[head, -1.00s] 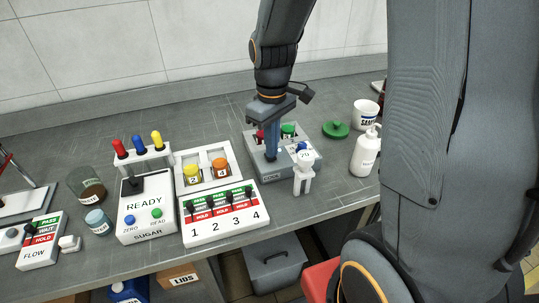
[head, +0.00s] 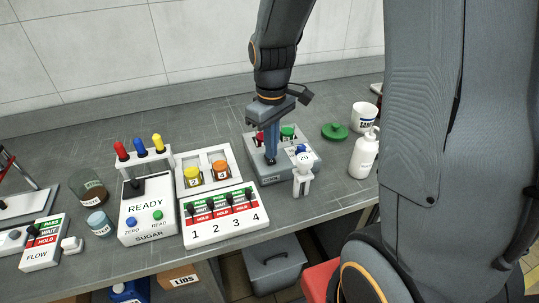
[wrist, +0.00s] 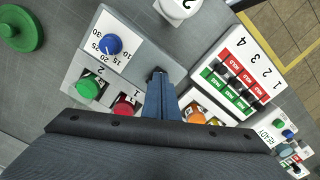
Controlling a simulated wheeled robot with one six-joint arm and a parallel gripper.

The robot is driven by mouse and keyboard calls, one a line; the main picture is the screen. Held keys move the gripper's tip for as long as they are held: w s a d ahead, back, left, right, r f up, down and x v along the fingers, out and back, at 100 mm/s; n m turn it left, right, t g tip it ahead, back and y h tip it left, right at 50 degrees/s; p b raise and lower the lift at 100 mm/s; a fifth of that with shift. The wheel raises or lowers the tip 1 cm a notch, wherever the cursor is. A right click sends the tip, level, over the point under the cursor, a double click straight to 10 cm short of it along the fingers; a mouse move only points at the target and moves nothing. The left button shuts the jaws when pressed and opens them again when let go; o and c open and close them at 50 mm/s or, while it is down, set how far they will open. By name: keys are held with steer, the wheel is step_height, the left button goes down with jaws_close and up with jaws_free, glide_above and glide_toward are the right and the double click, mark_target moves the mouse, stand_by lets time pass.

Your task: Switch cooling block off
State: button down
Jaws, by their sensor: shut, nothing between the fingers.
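The grey cooling block (head: 268,179) stands on the bench below my gripper. It carries a red and a green round cap and a blue dial. In the wrist view the blue dial (wrist: 111,44) sits on a white numbered plate, with the green cap (wrist: 88,88) and red cap (wrist: 125,106) near it. My gripper (head: 270,161) points down, its fingers together and empty, with the tips at the block's front left part. In the wrist view the tips (wrist: 157,74) meet a small dark part that looks like a switch, mostly hidden; its position is unclear.
The four-switch panel (head: 225,226) and a tray with yellow and orange caps (head: 207,160) are to the left. A white bottle (head: 365,155), a cup (head: 364,116) and a green lid (head: 334,131) are to the right.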

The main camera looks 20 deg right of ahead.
step_height(320, 180, up, 6)
steer(key=p, duration=0.4)
steer(key=shift+f+p, duration=0.2)
steer(key=shift+p, duration=0.15)
steer(key=shift+s, duration=0.1)
